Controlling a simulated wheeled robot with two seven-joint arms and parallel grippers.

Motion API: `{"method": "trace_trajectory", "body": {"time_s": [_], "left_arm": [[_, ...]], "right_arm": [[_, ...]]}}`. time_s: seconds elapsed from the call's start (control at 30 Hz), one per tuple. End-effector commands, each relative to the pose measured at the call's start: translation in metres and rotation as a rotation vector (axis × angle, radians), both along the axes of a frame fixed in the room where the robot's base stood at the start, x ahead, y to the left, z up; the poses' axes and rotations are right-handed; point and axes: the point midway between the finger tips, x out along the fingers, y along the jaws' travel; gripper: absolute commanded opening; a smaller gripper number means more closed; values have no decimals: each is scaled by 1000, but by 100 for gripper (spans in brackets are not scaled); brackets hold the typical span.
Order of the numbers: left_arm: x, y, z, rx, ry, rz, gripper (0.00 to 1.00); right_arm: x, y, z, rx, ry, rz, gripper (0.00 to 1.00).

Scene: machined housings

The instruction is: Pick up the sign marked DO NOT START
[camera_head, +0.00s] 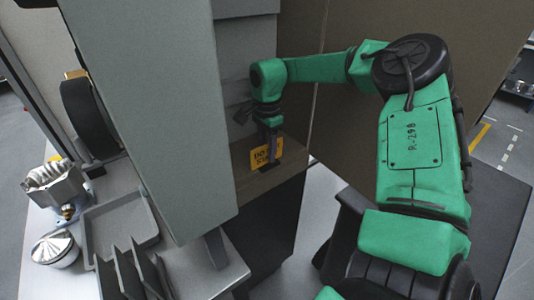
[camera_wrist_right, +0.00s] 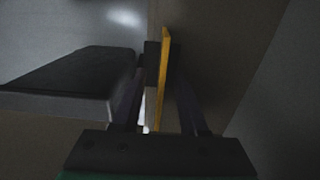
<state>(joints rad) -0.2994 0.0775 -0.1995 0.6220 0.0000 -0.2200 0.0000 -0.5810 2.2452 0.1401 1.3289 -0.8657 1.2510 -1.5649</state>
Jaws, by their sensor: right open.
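The orange sign (camera_head: 260,157) with dark lettering stands on a brown ledge (camera_head: 238,186) beside the tall grey cabinet. Only part of its lettering can be read. My right gripper (camera_head: 272,153) is at the sign and hides its right part. In the right wrist view the sign (camera_wrist_right: 164,75) shows edge-on as a thin orange upright strip. It stands between the two spread fingers of my right gripper (camera_wrist_right: 158,110), with a gap visible on its right side. The gripper is open. My left gripper is not in view.
The grey cabinet panel (camera_head: 150,110) stands close left of the sign. A brown wall panel (camera_head: 330,35) rises behind my right arm. At lower left a bench carries a grey tray (camera_head: 118,222), a finned metal housing (camera_head: 54,183) and a round metal part (camera_head: 54,248).

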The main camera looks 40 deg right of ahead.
Motion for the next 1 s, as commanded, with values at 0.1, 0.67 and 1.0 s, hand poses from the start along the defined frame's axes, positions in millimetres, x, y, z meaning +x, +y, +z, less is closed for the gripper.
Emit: {"method": "trace_trajectory", "body": {"time_s": [0.1, 0.67, 1.0], "left_arm": [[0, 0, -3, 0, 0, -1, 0], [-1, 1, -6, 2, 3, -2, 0], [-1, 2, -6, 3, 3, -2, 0]], "right_arm": [[0, 0, -2, 0, 0, 0, 42], [0, 0, -4, 0, 0, 0, 23], [0, 0, -4, 0, 0, 0, 0]]}}
